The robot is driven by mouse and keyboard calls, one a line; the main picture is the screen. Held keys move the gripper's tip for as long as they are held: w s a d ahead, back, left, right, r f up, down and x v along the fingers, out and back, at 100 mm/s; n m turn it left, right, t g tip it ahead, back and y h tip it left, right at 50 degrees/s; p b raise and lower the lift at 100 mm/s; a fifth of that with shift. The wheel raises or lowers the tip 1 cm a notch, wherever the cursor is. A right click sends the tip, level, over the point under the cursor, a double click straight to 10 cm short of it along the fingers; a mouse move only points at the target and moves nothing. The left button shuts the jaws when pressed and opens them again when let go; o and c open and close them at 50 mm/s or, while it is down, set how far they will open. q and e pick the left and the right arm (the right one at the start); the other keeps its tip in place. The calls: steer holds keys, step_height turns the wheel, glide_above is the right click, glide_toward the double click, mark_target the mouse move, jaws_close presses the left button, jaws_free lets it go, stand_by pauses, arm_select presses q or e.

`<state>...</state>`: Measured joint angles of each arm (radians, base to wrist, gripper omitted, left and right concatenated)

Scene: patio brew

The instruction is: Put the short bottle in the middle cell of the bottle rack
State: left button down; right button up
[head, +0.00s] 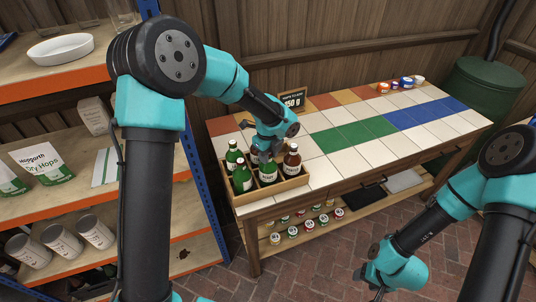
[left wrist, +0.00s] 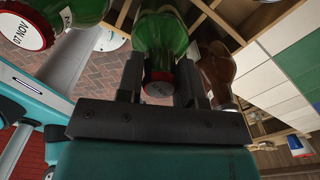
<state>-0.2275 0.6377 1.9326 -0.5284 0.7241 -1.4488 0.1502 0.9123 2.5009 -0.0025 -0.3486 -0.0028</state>
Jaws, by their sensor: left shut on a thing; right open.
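The wooden bottle rack (head: 270,194) stands on the left end of the tiled table. My left gripper (head: 265,153) reaches down over it, shut on a green bottle with a red cap (head: 268,178). That bottle is upright in or just over the rack, between a green bottle (head: 242,178) on the left and a brown bottle (head: 292,163) on the right. Its base is hidden by the rack's front wall. In the left wrist view the held bottle (left wrist: 160,32) is between the fingers. My right gripper (head: 378,284) is open and empty, low at the bottom right.
Another green bottle (head: 232,154) is at the rack's back left. A small sign (head: 292,102) stands behind the rack. Colored cups (head: 404,83) are at the table's far end. Several jars (head: 307,225) sit on the lower shelf. The tiled top (head: 350,138) right of the rack is clear.

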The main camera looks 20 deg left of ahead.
arm_select(q)
steer(key=shift+f, duration=0.1)
steer(key=c, duration=0.8)
jaws_free()
step_height(320, 180, up, 12)
steer(key=shift+r, duration=0.15)
